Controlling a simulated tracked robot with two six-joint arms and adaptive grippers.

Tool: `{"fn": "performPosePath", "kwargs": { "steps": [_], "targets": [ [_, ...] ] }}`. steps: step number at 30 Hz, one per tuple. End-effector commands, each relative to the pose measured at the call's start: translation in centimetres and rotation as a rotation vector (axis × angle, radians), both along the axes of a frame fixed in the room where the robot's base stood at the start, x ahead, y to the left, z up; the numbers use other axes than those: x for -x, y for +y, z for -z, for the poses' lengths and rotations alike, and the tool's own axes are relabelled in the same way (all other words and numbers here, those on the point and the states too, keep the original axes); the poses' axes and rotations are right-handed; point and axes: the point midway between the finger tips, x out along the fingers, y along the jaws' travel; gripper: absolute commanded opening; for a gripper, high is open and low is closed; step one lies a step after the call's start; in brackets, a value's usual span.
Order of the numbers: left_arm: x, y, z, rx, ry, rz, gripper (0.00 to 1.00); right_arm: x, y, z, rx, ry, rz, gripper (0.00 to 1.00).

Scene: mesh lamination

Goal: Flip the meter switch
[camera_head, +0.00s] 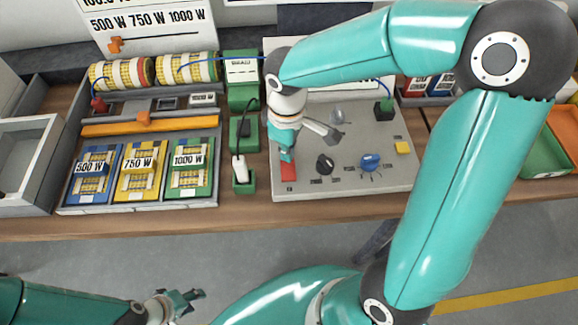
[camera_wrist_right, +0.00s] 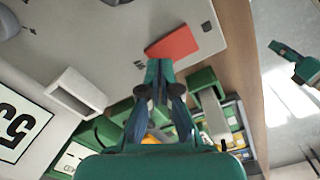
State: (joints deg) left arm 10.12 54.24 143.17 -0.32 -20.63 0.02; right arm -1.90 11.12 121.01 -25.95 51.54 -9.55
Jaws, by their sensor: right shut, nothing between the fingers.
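The grey meter panel (camera_head: 345,187) lies on the bench and carries a red switch (camera_head: 289,172) near its front left corner. The red switch also shows in the right wrist view (camera_wrist_right: 172,42). My right gripper (camera_head: 287,155) is shut and empty, pointing down just behind the red switch; in the right wrist view its closed fingertips (camera_wrist_right: 159,66) are right beside the switch's edge. I cannot tell whether they touch it. My left gripper (camera_head: 195,296) looks open and empty, in front of the bench, well away from the panel.
The panel also has a black knob (camera_head: 325,164), a blue knob (camera_head: 370,161) and a yellow block (camera_head: 402,147). Green holders (camera_head: 243,180) stand close left of the panel, beside a tray with labelled cards (camera_head: 138,207). The floor in front of the bench is clear.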

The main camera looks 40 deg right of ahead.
Motion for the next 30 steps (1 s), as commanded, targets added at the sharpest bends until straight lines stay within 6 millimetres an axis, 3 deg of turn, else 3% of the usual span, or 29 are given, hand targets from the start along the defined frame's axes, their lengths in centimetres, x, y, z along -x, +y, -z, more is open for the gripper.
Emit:
{"fn": "performPosePath", "kwargs": {
  "steps": [30],
  "targets": [
    [0.0,0.0,1.4,0.000,0.000,0.000,0.40,0.0,0.1,1.6,0.000,0.001,-0.002,0.00]
  ]
}}
